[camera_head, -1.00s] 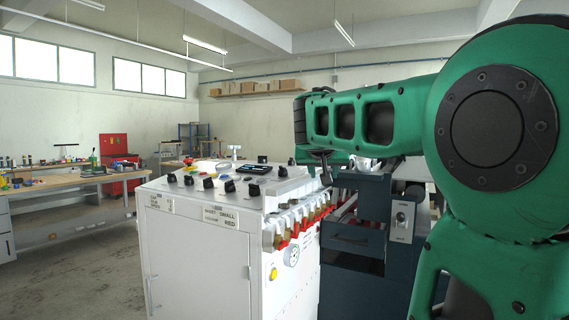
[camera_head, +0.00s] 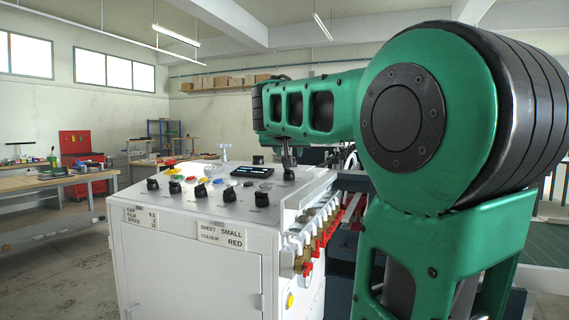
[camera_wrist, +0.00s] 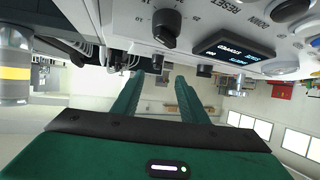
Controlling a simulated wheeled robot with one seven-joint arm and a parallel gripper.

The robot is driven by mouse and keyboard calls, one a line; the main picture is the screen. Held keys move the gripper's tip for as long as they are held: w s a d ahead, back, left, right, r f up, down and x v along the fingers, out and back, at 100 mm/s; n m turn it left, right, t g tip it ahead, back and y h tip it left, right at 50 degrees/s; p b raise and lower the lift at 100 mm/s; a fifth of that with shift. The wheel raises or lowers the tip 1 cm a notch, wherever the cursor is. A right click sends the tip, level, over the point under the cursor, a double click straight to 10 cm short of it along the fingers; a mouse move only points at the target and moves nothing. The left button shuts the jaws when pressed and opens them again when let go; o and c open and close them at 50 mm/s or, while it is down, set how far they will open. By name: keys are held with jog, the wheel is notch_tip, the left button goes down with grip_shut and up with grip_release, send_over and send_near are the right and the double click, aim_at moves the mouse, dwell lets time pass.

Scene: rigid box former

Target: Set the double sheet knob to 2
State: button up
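The white machine's control panel (camera_head: 235,205) carries several black rotary knobs, among them one at the front right (camera_head: 262,198) and one at the back (camera_head: 258,159). I cannot read which one is the double sheet knob. In the wrist view a black knob (camera_wrist: 166,27) with a numbered scale sits close by, and two smaller dark knobs show behind it. My gripper (camera_wrist: 160,76) is open and empty, its two green fingers apart. In the head view my gripper (camera_head: 289,170) hangs over the panel's right side, its fingers hardly visible.
A dark display (camera_head: 251,171) and coloured buttons are on the panel. Brass fittings with red handles (camera_head: 320,240) line the machine's right side. Signs on the front read sheet small, colour red. A workbench (camera_head: 60,182) stands at the left, with open floor before it.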

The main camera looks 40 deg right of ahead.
jog(key=x, duration=1)
jog(key=shift+s+d+f, duration=0.1)
jog(key=shift+d+f, duration=0.05)
jog(key=shift+d, duration=0.15)
grip_shut()
